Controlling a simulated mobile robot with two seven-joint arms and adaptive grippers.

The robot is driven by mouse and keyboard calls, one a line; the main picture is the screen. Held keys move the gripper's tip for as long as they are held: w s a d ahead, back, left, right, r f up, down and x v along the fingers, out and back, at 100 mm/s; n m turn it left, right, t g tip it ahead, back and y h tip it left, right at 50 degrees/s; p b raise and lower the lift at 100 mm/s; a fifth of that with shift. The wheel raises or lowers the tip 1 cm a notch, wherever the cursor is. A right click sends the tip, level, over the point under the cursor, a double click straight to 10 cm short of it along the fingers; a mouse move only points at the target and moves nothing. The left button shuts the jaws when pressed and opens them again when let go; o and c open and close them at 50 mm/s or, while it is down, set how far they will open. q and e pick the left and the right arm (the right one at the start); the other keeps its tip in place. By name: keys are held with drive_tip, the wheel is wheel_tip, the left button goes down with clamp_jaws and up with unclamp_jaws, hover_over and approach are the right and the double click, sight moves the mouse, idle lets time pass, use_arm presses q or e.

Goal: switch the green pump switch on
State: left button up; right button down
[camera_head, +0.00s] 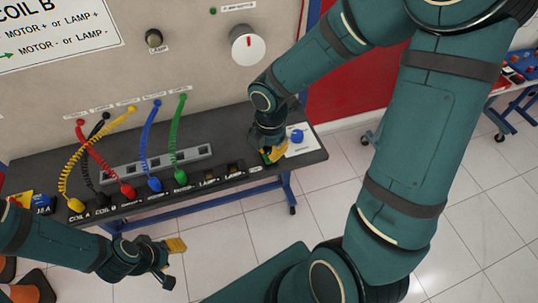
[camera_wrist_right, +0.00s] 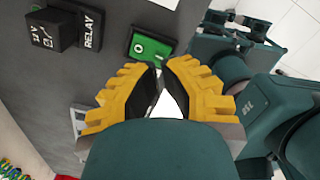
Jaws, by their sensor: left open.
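The green pump switch (camera_wrist_right: 150,46) shows in the right wrist view as a green rocker in a dark frame with white marks. Its rocker position is hard to tell. In the head view only a bit of green (camera_head: 265,157) shows beside my right gripper (camera_head: 276,153), which hides most of it. In the right wrist view my right gripper (camera_wrist_right: 161,74) has its yellow fingertips together, just below the switch in the picture, with nothing seen held. My left gripper (camera_head: 176,262) is open and empty, low in front of the bench.
The dark bench (camera_head: 228,178) carries colored cables with plugs, including a green plug (camera_head: 181,176). A blue knob (camera_head: 297,135) sits on a white plate right of my right gripper. A black relay block (camera_wrist_right: 62,28) stands near the switch. The panel (camera_head: 200,75) rises behind.

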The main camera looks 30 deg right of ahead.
sight(270, 160)
drive_tip(key=shift+f+b, duration=1.3)
drive_tip(key=shift+f, duration=0.4)
idle(0.7)
drive_tip(key=shift+r, duration=0.1)
wheel_tip(270, 160, up, 7)
drive_tip(key=p, duration=0.7)
idle(0.3)
idle(0.5)
